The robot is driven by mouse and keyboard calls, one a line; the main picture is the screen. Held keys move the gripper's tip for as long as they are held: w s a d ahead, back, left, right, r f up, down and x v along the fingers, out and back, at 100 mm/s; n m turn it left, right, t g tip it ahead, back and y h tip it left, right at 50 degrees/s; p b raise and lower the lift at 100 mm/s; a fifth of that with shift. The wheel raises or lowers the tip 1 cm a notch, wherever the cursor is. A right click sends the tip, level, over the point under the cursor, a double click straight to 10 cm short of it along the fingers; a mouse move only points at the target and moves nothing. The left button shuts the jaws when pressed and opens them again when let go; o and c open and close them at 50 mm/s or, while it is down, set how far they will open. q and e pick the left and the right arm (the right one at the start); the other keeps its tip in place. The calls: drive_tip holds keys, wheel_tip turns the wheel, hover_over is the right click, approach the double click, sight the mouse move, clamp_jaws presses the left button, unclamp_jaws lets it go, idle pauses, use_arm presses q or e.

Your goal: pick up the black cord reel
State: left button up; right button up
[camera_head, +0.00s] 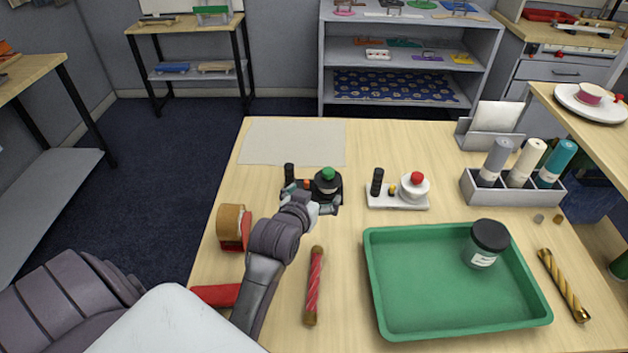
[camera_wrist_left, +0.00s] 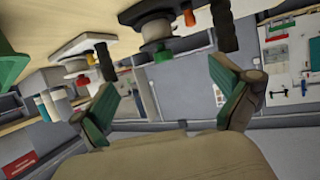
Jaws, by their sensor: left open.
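The black cord reel (camera_head: 327,186) stands on the wooden table, with a dark round body, a green knob on top, a small orange part and an upright black post. It also shows upside down at the top of the left wrist view (camera_wrist_left: 157,34). My left gripper (camera_head: 313,198) is open just on the near side of the reel and partly covers its base. In the left wrist view the two spread green-padded fingers (camera_wrist_left: 163,82) have nothing between them, and the reel lies beyond their tips. I cannot tell whether they touch it. My right gripper is not in view.
A similar white reel (camera_head: 413,188) with a red knob stands just right. A green tray (camera_head: 385,300) holding a dark-lidded jar (camera_head: 485,247) is nearer. A red-striped rod (camera_head: 315,285) and a tape dispenser (camera_head: 231,228) lie near my arm. A grey mat (camera_head: 292,141) lies behind.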

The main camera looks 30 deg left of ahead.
sight(326, 180)
use_arm(q)
drive_tip(key=x, duration=0.6)
drive_tip(key=shift+w+a, duration=0.1)
drive_tip(key=shift+w, duration=0.2)
drive_tip(key=shift+w+a+f+p, duration=0.1)
drive_tip(key=shift+w+f+p, duration=0.1)
drive_tip(key=shift+w+p, duration=0.1)
drive_tip(key=shift+w+a+f, duration=0.1)
drive_tip(key=shift+w+a, duration=0.05)
drive_tip(key=shift+w, duration=0.4)
drive_tip(key=p+x, duration=0.1)
drive_tip(key=x, duration=0.2)
drive_tip(key=shift+w+f, duration=0.1)
drive_tip(key=shift+w+a+f, duration=0.1)
drive_tip(key=shift+w+f, duration=0.1)
drive_tip(key=shift+w, duration=0.05)
drive_tip(key=shift+c, duration=1.6)
drive_tip(key=shift+r, duration=0.1)
drive_tip(key=c, duration=1)
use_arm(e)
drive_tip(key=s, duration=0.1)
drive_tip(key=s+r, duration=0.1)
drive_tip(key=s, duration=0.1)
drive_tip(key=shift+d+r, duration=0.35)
